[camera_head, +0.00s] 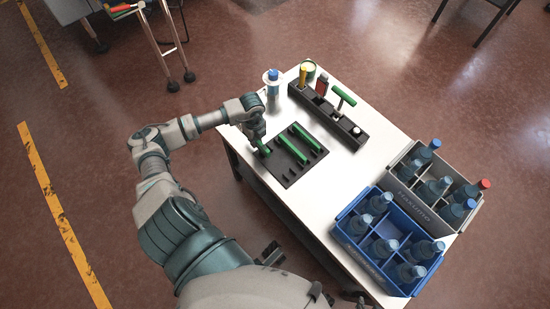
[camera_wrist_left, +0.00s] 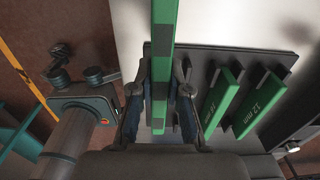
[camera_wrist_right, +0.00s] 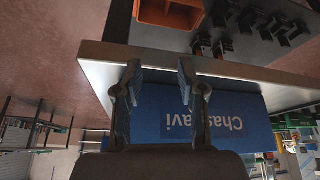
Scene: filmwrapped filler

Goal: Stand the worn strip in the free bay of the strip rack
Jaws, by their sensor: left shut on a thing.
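The strip rack (camera_head: 290,179) is a dark plate with small posts on the white table. Two green strips (camera_head: 290,149) stand in it; in the left wrist view one (camera_wrist_left: 259,106) reads "12 mm". My left gripper (camera_head: 260,141) is shut on a green strip (camera_wrist_left: 163,38) with a dark patch, also seen in the head view (camera_head: 265,149). This strip is over the rack's left side, beside the other strips; I cannot tell whether it touches the rack. My right gripper (camera_wrist_right: 159,72) is open, with nothing between its fingers.
A black holder (camera_head: 343,127) with tools stands behind the rack. A blue-capped bottle (camera_head: 272,84) stands near the table's back left corner. A blue crate (camera_head: 346,244) and a grey crate (camera_head: 402,158) with bottles fill the right end. An orange bin (camera_wrist_right: 168,13) shows in the right wrist view.

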